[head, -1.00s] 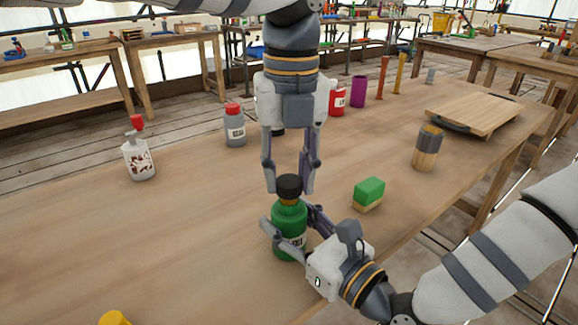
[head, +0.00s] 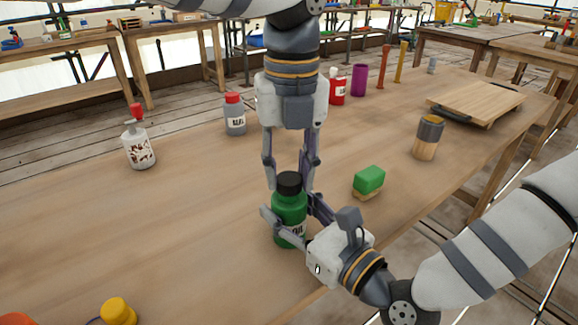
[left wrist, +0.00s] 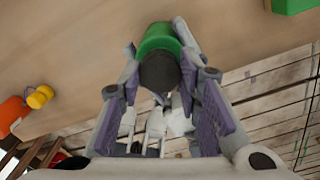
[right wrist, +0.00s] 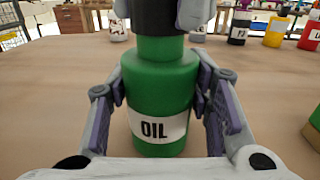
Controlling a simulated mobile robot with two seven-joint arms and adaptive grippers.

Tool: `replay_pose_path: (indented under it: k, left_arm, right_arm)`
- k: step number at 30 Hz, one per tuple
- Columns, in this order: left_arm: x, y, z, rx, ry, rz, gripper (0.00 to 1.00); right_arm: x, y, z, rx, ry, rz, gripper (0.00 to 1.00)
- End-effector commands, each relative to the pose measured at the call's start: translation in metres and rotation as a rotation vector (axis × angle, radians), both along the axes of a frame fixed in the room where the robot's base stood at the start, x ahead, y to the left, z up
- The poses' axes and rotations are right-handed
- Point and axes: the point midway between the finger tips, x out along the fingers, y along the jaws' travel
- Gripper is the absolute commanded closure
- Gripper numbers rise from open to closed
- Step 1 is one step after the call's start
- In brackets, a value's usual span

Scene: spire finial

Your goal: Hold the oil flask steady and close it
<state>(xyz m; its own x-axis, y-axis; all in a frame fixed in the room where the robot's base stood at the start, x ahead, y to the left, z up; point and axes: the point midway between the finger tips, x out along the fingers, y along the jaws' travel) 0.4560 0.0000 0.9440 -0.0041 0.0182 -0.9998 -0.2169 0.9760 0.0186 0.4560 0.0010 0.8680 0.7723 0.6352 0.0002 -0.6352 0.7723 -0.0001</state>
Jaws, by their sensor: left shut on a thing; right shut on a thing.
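The green oil flask (head: 288,212) stands upright on the wooden table, its OIL label showing in the right wrist view (right wrist: 157,129). A black cap (head: 289,182) sits on top of its neck, with no gap visible between them. My left gripper (head: 289,188) reaches down from above and is shut on the cap. In the left wrist view the cap (left wrist: 160,73) is between the fingers. My right gripper (head: 289,214) comes from the front right and is shut on the flask's body. Whether the cap is tight cannot be seen.
A green-topped block (head: 369,181) lies right of the flask. A wood-and-grey cylinder (head: 428,139) and a cutting board (head: 478,103) are farther right. A white bottle (head: 138,149) and a grey bottle (head: 235,116) stand behind left.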

Motion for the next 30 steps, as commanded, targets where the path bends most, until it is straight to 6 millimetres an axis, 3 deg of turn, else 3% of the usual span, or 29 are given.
replay_pose_path:
  k: [23, 26, 30]
  left_arm:
    - [0.000, 0.000, -0.012, 0.001, 0.001, -0.008, 0.80]
    - [-0.001, -0.001, -0.012, -0.002, 0.003, -0.151, 0.80]
    - [-0.001, -0.001, -0.012, -0.001, 0.002, -0.545, 0.80]
  right_arm:
    - [0.000, 0.000, 0.000, -0.001, 0.001, 0.000, 1.00]
    - [0.000, 0.000, 0.000, -0.001, 0.001, 0.000, 1.00]
    - [0.000, 0.000, 0.000, -0.001, 0.001, 0.000, 1.00]
